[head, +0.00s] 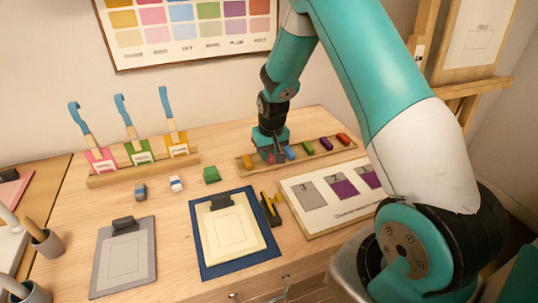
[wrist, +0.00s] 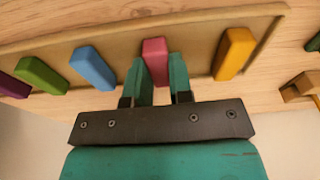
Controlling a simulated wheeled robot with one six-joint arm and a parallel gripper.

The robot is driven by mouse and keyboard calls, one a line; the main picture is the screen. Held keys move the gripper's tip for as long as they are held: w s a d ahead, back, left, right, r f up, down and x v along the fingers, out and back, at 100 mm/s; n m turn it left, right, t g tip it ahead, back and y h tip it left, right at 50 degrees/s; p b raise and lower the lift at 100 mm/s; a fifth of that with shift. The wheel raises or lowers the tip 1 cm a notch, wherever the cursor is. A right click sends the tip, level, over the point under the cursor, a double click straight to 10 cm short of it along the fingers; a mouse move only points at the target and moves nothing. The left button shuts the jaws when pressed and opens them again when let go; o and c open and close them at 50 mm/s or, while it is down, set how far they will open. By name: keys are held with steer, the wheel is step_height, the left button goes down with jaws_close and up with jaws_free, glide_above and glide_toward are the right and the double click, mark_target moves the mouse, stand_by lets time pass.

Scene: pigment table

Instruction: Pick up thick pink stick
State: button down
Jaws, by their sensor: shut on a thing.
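The thick pink stick (wrist: 154,47) lies in the long wooden tray (wrist: 196,41), between the blue stick (wrist: 93,67) and the yellow stick (wrist: 235,52) in the wrist view. My gripper (wrist: 158,68) is shut on the pink stick, with one green finger on each side of it. In the head view my gripper (head: 270,151) is low over the tray (head: 242,168) and hides most of the pink stick. Whether the stick is clear of the tray floor cannot be told.
Green (head: 308,148), purple (head: 325,144) and red (head: 343,139) sticks lie further right in the tray. A small green block (head: 211,174) stands left of it. A board with numbered swatches (head: 323,213) and a blue-backed clipboard (head: 205,262) lie in front.

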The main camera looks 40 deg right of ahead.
step_height(320, 180, up, 20)
steer(key=b, duration=0.2)
stand_by(0.4)
steer(key=c, duration=1.9)
jaws_free()
